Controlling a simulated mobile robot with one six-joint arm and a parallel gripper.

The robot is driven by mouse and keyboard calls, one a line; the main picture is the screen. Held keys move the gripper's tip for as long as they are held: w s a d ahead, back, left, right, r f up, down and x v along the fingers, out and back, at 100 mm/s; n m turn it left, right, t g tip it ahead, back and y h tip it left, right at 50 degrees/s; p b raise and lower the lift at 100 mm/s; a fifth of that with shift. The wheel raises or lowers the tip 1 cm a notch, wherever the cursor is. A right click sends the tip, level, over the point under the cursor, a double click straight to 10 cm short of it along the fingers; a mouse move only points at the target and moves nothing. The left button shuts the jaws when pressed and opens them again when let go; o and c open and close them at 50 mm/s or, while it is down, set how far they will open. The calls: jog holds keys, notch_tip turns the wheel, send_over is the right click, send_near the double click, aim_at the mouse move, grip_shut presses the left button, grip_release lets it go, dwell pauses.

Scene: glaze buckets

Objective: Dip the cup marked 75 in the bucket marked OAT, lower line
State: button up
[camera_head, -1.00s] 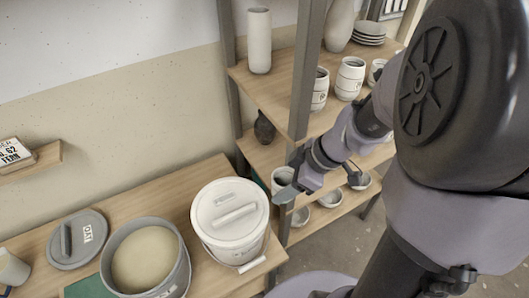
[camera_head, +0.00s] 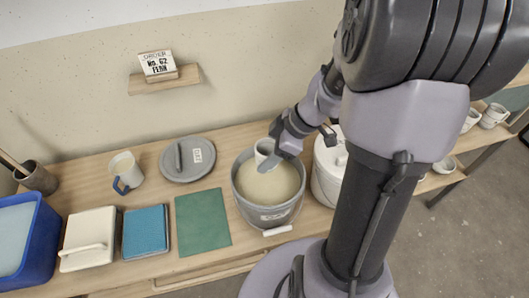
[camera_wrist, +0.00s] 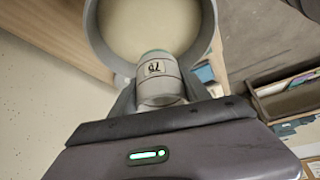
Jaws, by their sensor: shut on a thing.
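My gripper (camera_head: 275,150) is shut on a small white cup (camera_head: 263,147). The wrist view shows the cup (camera_wrist: 158,76) between the fingers (camera_wrist: 158,98), with a dark-edged mark that looks like 75, upside down there. The cup is over the back part of a grey bucket (camera_head: 268,216) of cream-coloured glaze (camera_head: 268,186). I cannot tell whether its lower end touches the glaze. The bucket also shows in the wrist view (camera_wrist: 97,40), its label too small to read. The grey lid (camera_head: 188,160) left of the bucket bears a small label.
A white lidded bucket (camera_head: 326,170) stands close on the right, partly behind my arm.

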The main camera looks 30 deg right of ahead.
notch_tip(320, 180, down, 3)
jog(key=shift+s+d+r+b, duration=0.1)
jog(key=shift+d+b, duration=0.05)
jog(key=shift+b, duration=0.35)
jog(key=shift+f+b, duration=0.35)
jog(key=shift+r, duration=0.15)
jog(key=shift+b, duration=0.35)
notch_tip(320, 180, down, 4)
jog(key=b, duration=0.4)
jog(key=shift+f, duration=0.2)
